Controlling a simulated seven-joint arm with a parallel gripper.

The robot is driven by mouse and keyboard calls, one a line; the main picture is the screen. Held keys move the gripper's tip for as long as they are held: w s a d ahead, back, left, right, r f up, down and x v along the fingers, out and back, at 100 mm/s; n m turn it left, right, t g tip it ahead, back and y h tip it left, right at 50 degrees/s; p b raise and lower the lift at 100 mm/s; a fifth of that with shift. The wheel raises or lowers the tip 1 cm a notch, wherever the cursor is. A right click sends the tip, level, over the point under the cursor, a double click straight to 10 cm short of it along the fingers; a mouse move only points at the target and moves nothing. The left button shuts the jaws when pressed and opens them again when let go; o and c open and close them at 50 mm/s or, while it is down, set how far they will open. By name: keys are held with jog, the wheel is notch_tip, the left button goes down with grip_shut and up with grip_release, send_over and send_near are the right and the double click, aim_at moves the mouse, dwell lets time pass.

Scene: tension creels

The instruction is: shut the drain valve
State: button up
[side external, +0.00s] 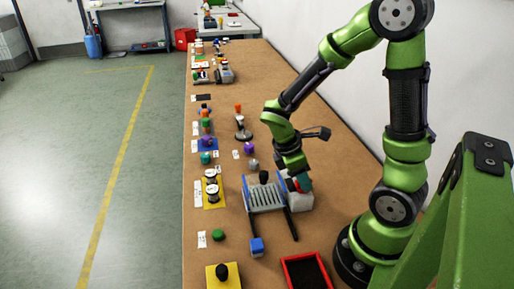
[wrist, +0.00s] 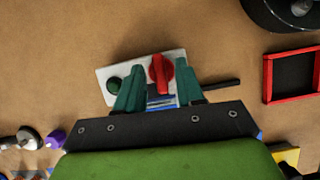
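The valve's red handle (wrist: 160,74) sits on a pale grey box (wrist: 112,76), beside a dark green round knob (wrist: 114,84). I take this red handle to be the drain valve. In the side external view the grey box (side external: 299,201) stands at the right of a slotted rack, and the red handle (side external: 290,184) is partly hidden by my gripper. My gripper (wrist: 157,80) points down over the box with its teal fingers apart, one on each side of the handle in the wrist view. I cannot tell whether they touch it.
The grey slotted rack (side external: 262,196) with a black knob stands close on the left. Several spools and knobs line the table's left edge. The wall runs along the right side.

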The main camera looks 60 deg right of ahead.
jog(key=v, duration=1.7)
jog(key=shift+w+f, duration=0.1)
jog(key=s+a+r+m+t+y, duration=0.1)
jog(key=a+m+t+y, duration=0.1)
jog(key=m+t, duration=0.3)
jog(key=s+a+r+m+t+y, duration=0.1)
jog(key=s+a+m+t+y, duration=0.1)
jog(key=a+m+t, duration=0.3)
jog(key=shift+s+m+y, duration=0.3)
jog(key=shift+m+y, duration=0.2)
jog(key=shift+m, duration=0.7)
